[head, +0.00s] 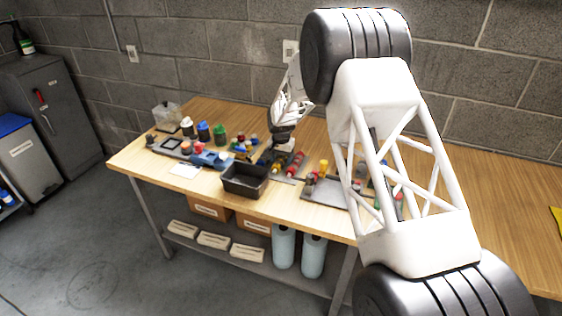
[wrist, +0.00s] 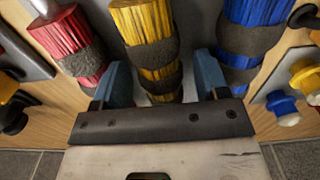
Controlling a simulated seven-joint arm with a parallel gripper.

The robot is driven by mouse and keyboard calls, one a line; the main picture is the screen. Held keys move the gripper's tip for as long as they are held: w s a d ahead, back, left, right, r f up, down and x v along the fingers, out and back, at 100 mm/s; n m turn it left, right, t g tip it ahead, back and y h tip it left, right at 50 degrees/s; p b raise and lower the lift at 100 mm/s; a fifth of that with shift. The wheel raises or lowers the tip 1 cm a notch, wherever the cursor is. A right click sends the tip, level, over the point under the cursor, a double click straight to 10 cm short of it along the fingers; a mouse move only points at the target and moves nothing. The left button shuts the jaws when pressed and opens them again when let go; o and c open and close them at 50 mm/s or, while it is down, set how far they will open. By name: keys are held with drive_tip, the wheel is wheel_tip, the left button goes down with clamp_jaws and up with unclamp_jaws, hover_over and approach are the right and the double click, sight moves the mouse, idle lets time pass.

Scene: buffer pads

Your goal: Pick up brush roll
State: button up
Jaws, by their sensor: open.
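Three bristled brush rolls with dark grey bands show in the wrist view: a red one (wrist: 66,42) at left, a yellow one (wrist: 146,24) in the middle and a blue one (wrist: 250,25) at right. My gripper (wrist: 160,85) is open, its two blue fingers apart. The yellow roll lies between the fingers, with a finger on each side of it. Whether the fingers touch it I cannot tell. In the head view my gripper (head: 280,148) is low over the workbench, and the red roll (head: 296,162) shows just right of it. My arm hides part of the bench there.
A black open bin (head: 245,190) stands at the front edge of the wooden workbench (head: 460,170). Several coloured jars and small parts, including a green jar (head: 220,133), crowd the left. A grey tray (head: 332,193) of parts lies to the right. The bench's far right is mostly clear.

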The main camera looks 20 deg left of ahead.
drive_tip(key=c, duration=1.1)
idle(0.6)
